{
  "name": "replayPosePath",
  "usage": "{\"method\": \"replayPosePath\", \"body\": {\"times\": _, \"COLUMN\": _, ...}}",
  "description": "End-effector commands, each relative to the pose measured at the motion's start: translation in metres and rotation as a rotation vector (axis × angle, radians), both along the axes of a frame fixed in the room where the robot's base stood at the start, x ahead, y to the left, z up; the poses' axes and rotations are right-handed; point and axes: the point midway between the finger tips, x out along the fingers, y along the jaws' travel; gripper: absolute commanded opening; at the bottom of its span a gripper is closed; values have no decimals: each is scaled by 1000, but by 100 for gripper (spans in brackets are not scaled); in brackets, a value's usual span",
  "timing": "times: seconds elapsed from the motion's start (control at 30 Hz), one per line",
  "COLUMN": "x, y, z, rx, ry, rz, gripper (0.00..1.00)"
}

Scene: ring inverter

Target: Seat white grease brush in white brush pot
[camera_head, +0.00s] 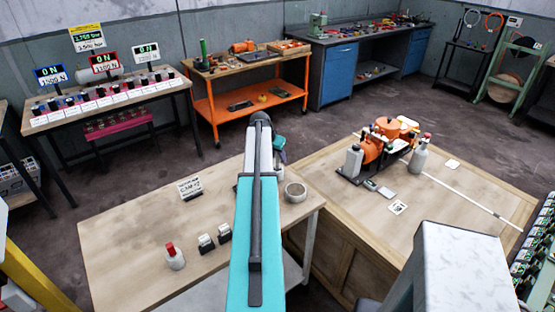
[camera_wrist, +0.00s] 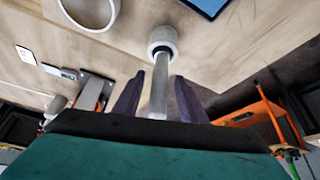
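In the wrist view, the white grease brush shows as a pale handle (camera_wrist: 159,92) with a thick white collar (camera_wrist: 163,36) at its far end. My gripper (camera_wrist: 158,80) has its two dark fingers closed around the handle. The collar points away from the camera, and its tip is hidden. A pale round cup, which looks like the white brush pot (camera_head: 296,192), stands on the wooden table in the head view. A pale ring-shaped rim, likely the same pot, is cut off at the top left of the wrist view (camera_wrist: 112,15). The brush is apart from it.
A wooden crate-like bench (camera_head: 420,220) with an orange machine (camera_head: 371,147) is at right. The table's left part is mostly clear.

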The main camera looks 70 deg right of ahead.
Motion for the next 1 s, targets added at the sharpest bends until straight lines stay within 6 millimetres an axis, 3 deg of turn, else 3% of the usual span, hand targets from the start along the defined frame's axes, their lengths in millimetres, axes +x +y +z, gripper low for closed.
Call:
{"method": "replayPosePath", "body": {"times": 0.7, "x": 8, "y": 38, "z": 72, "rx": -1, "ry": -1, "rz": 2, "gripper": 38}}
{"method": "replayPosePath", "body": {"times": 1.0, "x": 10, "y": 46, "z": 89, "rx": 0, "ry": 0, "rz": 1, "gripper": 38}}
